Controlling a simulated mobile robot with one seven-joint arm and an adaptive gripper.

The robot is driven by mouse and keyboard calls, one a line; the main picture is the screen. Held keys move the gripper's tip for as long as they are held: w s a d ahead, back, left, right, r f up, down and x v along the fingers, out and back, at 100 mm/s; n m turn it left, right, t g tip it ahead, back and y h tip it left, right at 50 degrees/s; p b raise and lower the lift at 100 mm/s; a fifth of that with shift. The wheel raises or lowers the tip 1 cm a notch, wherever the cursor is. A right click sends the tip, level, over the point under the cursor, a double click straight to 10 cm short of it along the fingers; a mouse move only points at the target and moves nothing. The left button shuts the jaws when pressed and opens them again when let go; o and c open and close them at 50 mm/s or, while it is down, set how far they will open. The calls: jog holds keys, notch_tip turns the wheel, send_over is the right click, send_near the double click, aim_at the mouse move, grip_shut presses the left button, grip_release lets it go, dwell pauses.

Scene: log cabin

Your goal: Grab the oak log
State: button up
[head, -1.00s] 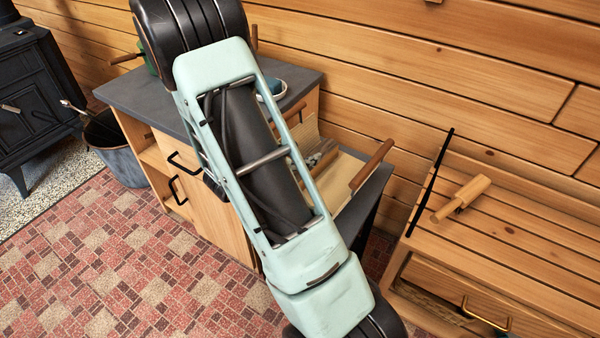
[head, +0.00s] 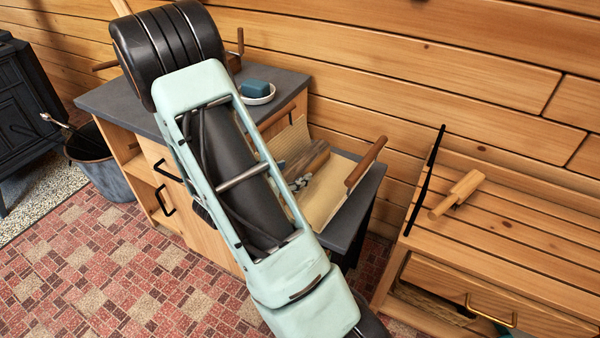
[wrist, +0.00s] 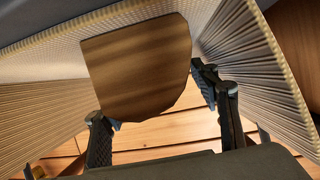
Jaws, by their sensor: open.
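The brown wooden log (head: 312,160) lies in a beige ribbed carrier (head: 338,190) with wooden handles, on the grey cabinet top. In the wrist view the log (wrist: 140,65) shows its wood-grained face between the carrier's ribbed walls (wrist: 245,55). My gripper (wrist: 157,100) is open, with one finger on each side of the log's near end. Its right fingertip is close to the log's side; I cannot tell whether it touches. In the head view, my arm covers part of the carrier, and only a bit of my gripper (head: 299,183) shows beside the log.
A blue block in a white dish (head: 258,97) stands on the grey cabinet top (head: 105,98) behind my arm. A slatted wooden bench (head: 520,240) with a wooden-handled object (head: 457,195) stands to the right. A metal bucket (head: 100,165) and black stove (head: 25,110) are left.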

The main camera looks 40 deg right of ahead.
jog(key=shift+b+x, duration=0.3)
jog(key=shift+x, duration=1.15)
jog(key=c, duration=1.4)
jog(key=shift+c, duration=0.4)
jog(key=shift+r, duration=0.1)
